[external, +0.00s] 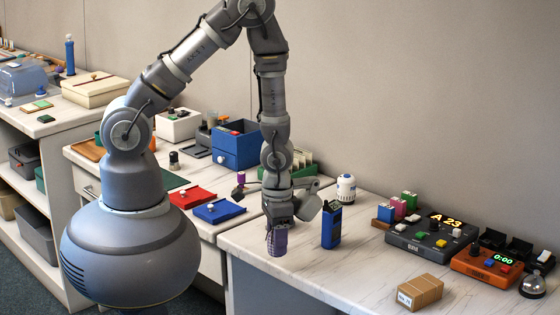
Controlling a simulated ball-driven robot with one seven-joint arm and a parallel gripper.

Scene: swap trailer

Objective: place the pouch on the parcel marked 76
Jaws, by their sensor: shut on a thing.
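My gripper (279,226) points down over the left part of the front counter and is shut on a small purple, patterned thing (278,243), which looks like the pouch. The thing hangs below the fingers near the counter's left edge; I cannot tell whether it touches the surface. The fingers partly hide its top. A brown cardboard parcel (424,289) lies to the right, near the counter's front edge, clear of my gripper. It has a white label (404,298) on its left end, too small to read surely. Its top looks bare.
A blue handheld radio (331,225) stands just right of my gripper. A grey console (430,243) and an orange timer box (486,265) stand at right. Red (193,197) and blue (219,211) flat items lie left. Counter between radio and parcel is clear.

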